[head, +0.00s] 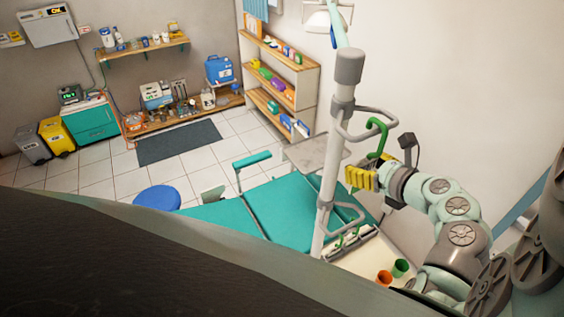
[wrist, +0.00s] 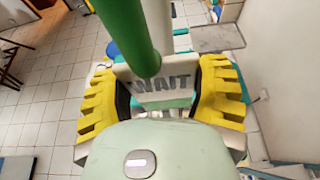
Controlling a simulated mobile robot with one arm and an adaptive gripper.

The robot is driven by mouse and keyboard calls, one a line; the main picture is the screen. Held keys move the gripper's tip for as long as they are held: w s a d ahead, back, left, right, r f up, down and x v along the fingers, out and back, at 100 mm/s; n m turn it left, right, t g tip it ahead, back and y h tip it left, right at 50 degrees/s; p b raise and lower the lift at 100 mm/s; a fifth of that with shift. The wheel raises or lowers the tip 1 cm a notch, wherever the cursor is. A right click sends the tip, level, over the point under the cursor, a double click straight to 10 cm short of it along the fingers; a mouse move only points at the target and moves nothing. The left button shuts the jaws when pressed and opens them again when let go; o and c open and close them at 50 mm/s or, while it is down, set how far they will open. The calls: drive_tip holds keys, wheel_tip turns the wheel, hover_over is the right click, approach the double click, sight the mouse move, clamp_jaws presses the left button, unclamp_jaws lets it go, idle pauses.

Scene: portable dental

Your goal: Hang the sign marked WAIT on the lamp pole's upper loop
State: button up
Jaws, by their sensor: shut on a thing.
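The sign marked WAIT (wrist: 163,84) is a pale plate with dark letters, held between the yellow fingers of my gripper (head: 360,178). The fingers also show on both sides of the sign in the wrist view (wrist: 163,95). The sign's green hook (head: 380,135) rises above the gripper in the head view and shows large in the wrist view (wrist: 122,30). The lamp pole (head: 335,145) stands just left of my gripper. Its grey upper loop (head: 352,136) juts right, overlapping the hook in the picture. I cannot tell whether the hook is over it or only beside it.
A grey lower loop (head: 347,232) sits on the pole below my gripper. A tray (head: 355,262) with an orange cup (head: 384,277) and a green cup (head: 400,267) is beneath. A teal dental chair (head: 285,205) stands left of the pole, with shelves (head: 283,70) behind.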

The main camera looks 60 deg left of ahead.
drive_tip(key=o, duration=1.2)
drive_tip(key=shift+o, duration=0.2)
drive_tip(key=shift+d, duration=0.15)
